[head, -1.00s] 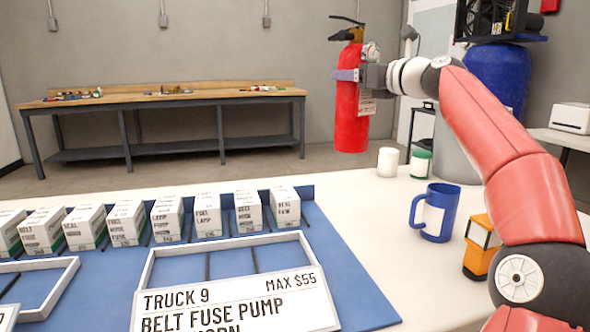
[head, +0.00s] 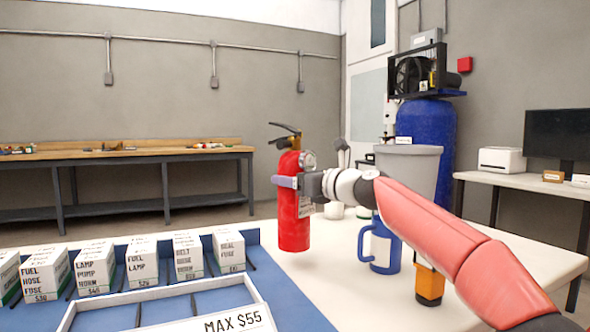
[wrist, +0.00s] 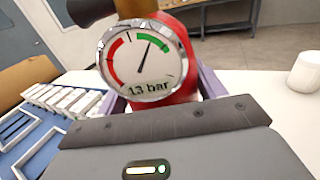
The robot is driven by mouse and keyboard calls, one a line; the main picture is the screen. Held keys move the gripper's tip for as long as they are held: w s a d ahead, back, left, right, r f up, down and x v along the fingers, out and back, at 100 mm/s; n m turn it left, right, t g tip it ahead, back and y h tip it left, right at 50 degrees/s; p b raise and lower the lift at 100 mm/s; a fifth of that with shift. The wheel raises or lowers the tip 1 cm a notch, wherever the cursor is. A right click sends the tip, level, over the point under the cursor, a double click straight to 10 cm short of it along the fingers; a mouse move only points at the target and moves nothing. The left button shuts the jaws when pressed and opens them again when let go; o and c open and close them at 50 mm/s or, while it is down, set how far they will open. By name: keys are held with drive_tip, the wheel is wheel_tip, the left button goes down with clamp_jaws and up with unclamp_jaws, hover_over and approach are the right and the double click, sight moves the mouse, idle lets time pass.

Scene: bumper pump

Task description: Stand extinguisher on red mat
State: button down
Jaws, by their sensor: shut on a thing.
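A red fire extinguisher (head: 294,212) with a black handle and a round gauge hangs upright in my gripper (head: 287,182), in the middle of the head view. The gripper is shut around the upper part of its body. The extinguisher's base appears to be above the white tabletop. In the wrist view the extinguisher's gauge (wrist: 143,60) fills the upper middle and reads 13 bar. The red mat is not seen in either view.
A blue mug (head: 381,248) and an orange-and-black object (head: 429,284) stand on the white table (head: 330,285), right of the extinguisher. Several labelled boxes (head: 145,262) stand on a blue mat (head: 290,305) at left. A workbench (head: 120,165) runs along the back wall.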

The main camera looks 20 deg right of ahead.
sight(295, 197)
drive_tip(key=shift+f+b, duration=0.7)
drive_tip(key=shift+f, duration=1.4)
drive_tip(key=shift+c, duration=1)
unclamp_jaws()
drive_tip(key=shift+s+f, duration=0.1)
drive_tip(key=shift+f, duration=0.1)
